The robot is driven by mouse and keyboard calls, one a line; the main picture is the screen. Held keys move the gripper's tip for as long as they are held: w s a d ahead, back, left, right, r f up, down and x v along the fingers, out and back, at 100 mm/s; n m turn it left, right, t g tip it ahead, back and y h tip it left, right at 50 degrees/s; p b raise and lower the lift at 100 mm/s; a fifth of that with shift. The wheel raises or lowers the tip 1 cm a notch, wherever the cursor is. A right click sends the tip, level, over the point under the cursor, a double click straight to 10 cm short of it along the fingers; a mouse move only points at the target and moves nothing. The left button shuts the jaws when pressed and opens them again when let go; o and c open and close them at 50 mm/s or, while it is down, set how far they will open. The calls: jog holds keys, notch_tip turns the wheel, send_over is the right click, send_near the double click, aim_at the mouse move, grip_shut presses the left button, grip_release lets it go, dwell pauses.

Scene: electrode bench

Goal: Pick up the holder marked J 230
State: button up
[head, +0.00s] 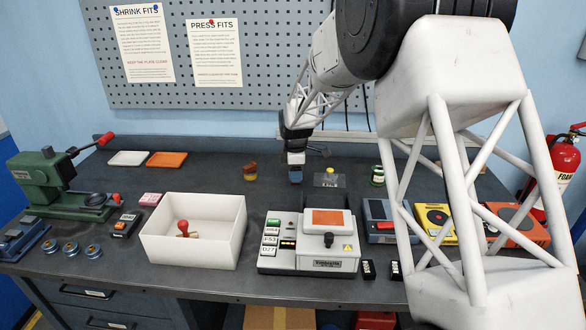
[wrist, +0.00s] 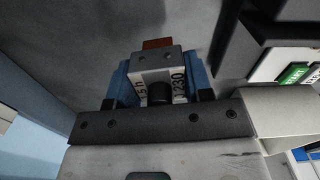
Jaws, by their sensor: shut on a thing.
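My gripper (head: 295,158) points down over the back middle of the bench. In the wrist view its blue fingers (wrist: 160,68) are shut on a small pale grey holder (wrist: 153,76). A label reading J 230 shows on the holder's right side, and another partly hidden marking shows on its left. A dark round knob covers part of its near face. A reddish-brown piece shows just past its far end. In the head view the holder is mostly hidden by the gripper. I cannot tell whether it touches the bench.
A small brown-topped piece (head: 250,171) stands left of my gripper, a yellow-topped one (head: 329,178) and a green one (head: 377,176) to the right. A white open bin (head: 195,250) and a white machine (head: 308,262) stand in front. Bench between them is clear.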

jog(key=shift+s+d+r, duration=0.1)
jog(key=shift+s+d, duration=0.1)
jog(key=shift+s, duration=0.4)
jog(key=shift+s+d+r, duration=0.1)
jog(key=shift+s+d, duration=0.05)
jog(key=shift+s, duration=0.4)
